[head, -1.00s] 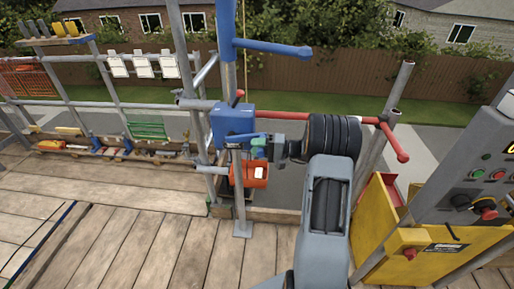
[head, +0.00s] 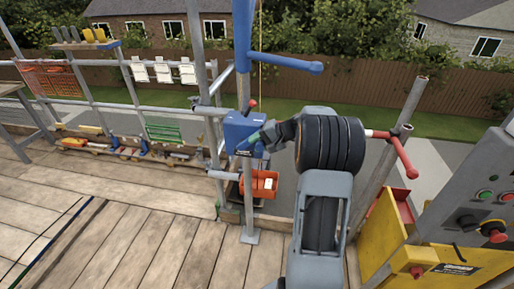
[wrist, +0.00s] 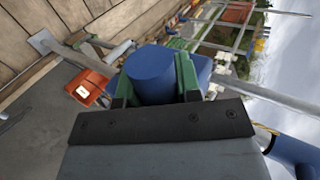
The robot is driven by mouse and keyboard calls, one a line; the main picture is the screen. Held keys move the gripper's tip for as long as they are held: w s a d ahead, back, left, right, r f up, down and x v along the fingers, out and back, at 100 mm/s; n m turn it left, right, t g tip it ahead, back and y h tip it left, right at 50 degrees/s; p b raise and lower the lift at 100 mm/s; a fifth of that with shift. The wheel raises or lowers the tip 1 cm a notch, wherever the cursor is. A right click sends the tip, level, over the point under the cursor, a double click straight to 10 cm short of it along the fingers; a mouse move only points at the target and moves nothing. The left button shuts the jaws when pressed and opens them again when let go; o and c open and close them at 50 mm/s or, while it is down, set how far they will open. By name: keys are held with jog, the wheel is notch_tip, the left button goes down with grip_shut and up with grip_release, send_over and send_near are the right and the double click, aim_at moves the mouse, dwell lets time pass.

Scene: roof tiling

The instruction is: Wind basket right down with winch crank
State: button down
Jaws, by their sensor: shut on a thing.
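The blue winch box (head: 240,130) is fixed to an upright post beside a roof-edge opening. My gripper (head: 257,139) is at the right of the winch, its green fingers shut on the crank handle. In the wrist view the handle's blue round grip (wrist: 153,76) fills the space between the fingers. My wrist partly hides the crank in the head view. The orange basket (head: 262,188) hangs below the winch beside the post, with a white item in it. It also shows in the wrist view (wrist: 90,92), at left.
A blue horizontal bar (head: 285,62) sticks out above the winch. A red-handled bar (head: 403,155) and a yellow panel with a grey control box (head: 480,205) stand at right. Scaffold rails and trays of tools (head: 120,150) are at left. The plank deck is clear in front.

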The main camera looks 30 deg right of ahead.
jog(key=w+a+r+g+h, duration=0.1)
jog(key=w+a+r+h, duration=0.1)
jog(key=w+a, duration=0.3)
jog(key=shift+a+r+g+p, duration=0.35)
jog(key=shift+a+r, duration=0.2)
jog(key=shift+a, duration=0.25)
jog(key=shift+w+a+f, duration=0.1)
dwell(0.4)
dwell(0.4)
jog(key=c, duration=0.8)
grip_release()
jog(key=b+v, duration=0.2)
jog(key=v, duration=1.2)
